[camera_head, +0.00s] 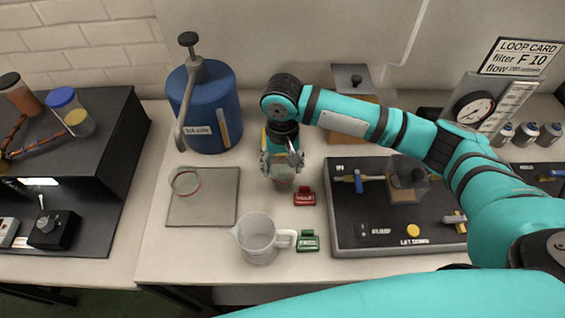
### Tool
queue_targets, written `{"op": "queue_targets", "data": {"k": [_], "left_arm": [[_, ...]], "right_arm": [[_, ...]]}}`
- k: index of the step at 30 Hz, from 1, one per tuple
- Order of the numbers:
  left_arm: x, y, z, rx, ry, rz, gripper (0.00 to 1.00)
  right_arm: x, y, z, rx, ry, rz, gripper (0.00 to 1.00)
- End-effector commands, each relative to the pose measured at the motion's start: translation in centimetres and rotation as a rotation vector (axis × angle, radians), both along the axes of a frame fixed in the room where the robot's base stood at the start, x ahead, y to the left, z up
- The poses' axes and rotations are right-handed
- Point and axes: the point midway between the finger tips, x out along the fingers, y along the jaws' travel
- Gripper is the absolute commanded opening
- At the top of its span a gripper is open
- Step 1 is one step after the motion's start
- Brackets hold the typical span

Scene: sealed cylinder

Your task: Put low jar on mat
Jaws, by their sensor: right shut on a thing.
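My right gripper (282,158) points down over the middle of the table. It is shut on a small clear jar (283,180), which looks like the low jar; the fingers hide much of it. I cannot tell whether the jar touches the table. The grey square mat (212,208) lies to the left of the gripper, with a gap between. A round clear piece with a red rim (185,181) is at the mat's upper left. My left gripper is out of view.
A clear jug (258,240) stands between mat and green tag (308,241). A red tag (304,197) lies right of the held jar. A blue cylinder (207,110) with a lever stands behind the mat. A black panel (375,235) fills the right.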

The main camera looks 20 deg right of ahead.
Motion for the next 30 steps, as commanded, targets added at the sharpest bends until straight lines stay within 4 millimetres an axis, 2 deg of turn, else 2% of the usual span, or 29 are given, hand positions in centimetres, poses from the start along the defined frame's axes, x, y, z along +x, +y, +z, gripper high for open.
{"op": "queue_targets", "data": {"k": [3, 4, 9, 17, 20, 23, 30], "left_arm": [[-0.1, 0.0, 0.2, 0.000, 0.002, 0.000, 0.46], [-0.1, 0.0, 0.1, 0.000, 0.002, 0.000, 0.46], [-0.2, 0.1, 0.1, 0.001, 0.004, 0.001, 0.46], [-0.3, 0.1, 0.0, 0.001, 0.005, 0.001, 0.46], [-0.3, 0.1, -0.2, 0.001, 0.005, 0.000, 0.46], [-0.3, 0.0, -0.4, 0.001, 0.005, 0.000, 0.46], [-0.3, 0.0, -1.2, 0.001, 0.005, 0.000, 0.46]], "right_arm": [[0.0, 0.0, -0.2, 0.000, 0.001, -0.001, 0.22], [0.0, 0.0, -0.2, 0.000, 0.000, -0.001, 0.65], [0.0, 0.0, -0.2, 0.000, 0.000, -0.001, 0.85], [0.0, 0.0, -0.2, 0.001, -0.001, 0.000, 0.85], [0.1, 0.1, 0.5, 0.002, -0.004, 0.001, 0.85], [0.1, 0.1, 1.8, 0.003, -0.005, 0.000, 0.85], [0.1, 0.1, 7.1, 0.004, -0.005, 0.002, 0.85]]}}
